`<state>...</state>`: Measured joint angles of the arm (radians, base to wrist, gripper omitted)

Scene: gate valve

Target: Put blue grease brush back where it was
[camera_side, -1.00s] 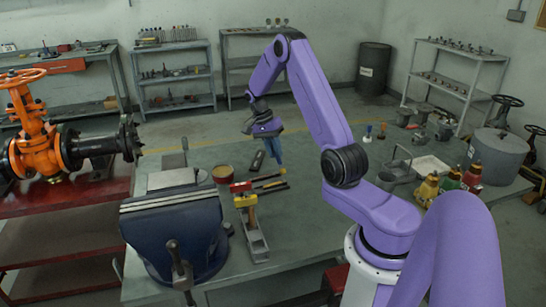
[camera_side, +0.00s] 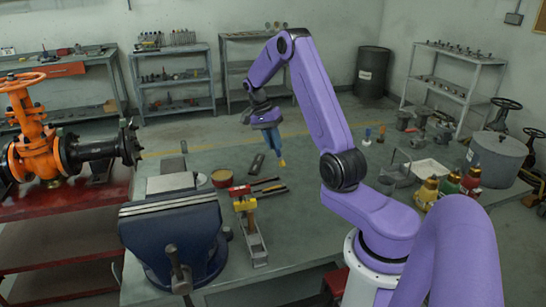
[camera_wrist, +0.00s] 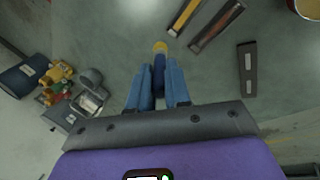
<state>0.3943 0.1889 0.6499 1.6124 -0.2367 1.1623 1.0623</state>
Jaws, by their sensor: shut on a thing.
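The blue grease brush (camera_wrist: 159,66) is held between the two blue-grey fingers of my gripper (camera_wrist: 160,88), with its yellow tip pointing away from the palm. In the side view my gripper (camera_side: 274,138) hangs above the far part of the green-grey workbench. The brush points down below it, and its yellow end (camera_side: 282,163) shows. The brush appears to be above the bench, clear of the tools. The upper part of the brush is hidden by the fingers.
A round tin (camera_side: 223,178), a dark flat bar (camera_side: 257,163) and long-handled tools (camera_side: 268,188) lie left of the brush. A blue vise (camera_side: 175,235) stands at front left. Bottles (camera_side: 427,190), a tray (camera_side: 431,167) and a grey pot (camera_side: 497,155) stand at right. Bench between is clear.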

